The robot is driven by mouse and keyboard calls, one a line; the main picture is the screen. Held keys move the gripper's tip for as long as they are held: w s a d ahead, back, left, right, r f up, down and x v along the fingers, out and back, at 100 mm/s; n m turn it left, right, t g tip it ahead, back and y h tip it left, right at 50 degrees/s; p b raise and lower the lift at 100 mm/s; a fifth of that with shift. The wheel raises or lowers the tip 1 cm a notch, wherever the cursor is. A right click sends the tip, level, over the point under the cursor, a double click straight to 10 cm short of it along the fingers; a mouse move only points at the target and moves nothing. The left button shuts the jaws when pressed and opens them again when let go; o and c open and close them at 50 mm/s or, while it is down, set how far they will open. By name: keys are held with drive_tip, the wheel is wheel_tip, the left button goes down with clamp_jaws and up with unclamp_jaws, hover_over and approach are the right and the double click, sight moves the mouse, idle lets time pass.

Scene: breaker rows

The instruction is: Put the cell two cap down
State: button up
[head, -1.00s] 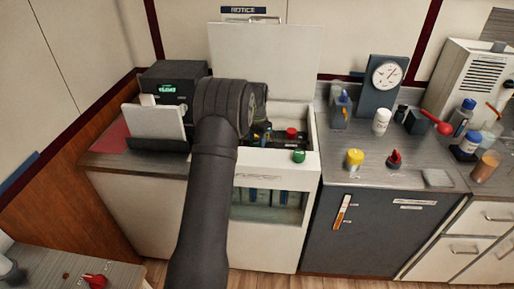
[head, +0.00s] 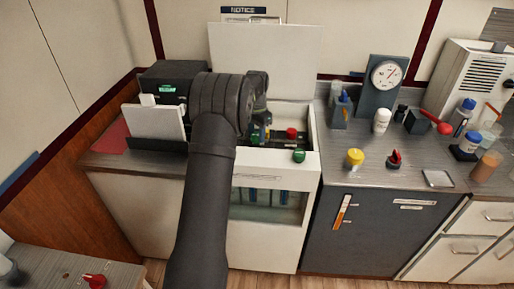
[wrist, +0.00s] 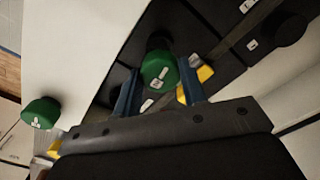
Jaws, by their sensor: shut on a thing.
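A green cap (wrist: 158,70) with a white label sits between the two blue fingers of my gripper (wrist: 160,88) in the wrist view. My gripper is shut on it. The cap is over the dark cell tops (wrist: 200,35) inside the white cabinet's opening; I cannot tell whether it touches them. Its label is too blurred to read surely. In the head view my arm hides most of the gripper and the held cap. Another green cap (head: 299,156) rests on the cabinet's front ledge; it also shows at the left of the wrist view (wrist: 41,112).
A red cap (head: 291,133) stands inside the opening, right of my gripper. The raised white lid (head: 266,60) stands behind. A black device (head: 172,85) and a white panel (head: 156,122) are at the left.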

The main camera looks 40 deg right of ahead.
drive_tip(key=shift+r, duration=0.25)
drive_tip(key=shift+s+d+r, duration=0.1)
drive_tip(key=shift+s+r, duration=0.05)
drive_tip(key=shift+s, duration=0.1)
drive_tip(key=s+a+r+m, duration=0.1)
drive_tip(key=s+r, duration=0.5)
drive_tip(key=s, duration=0.5)
drive_tip(key=s+a+r+m, duration=0.1)
drive_tip(key=s+r, duration=0.5)
drive_tip(key=s, duration=0.6)
drive_tip(key=w+f, duration=0.2)
drive_tip(key=w, duration=0.2)
drive_tip(key=w+f, duration=0.2)
drive_tip(key=w, duration=0.1)
drive_tip(key=w+f, duration=0.3)
drive_tip(key=w, duration=0.1)
drive_tip(key=shift+w+a, duration=0.3)
drive_tip(key=shift+w, duration=0.05)
drive_tip(key=shift+f, duration=2)
drive_tip(key=shift+f, duration=0.2)
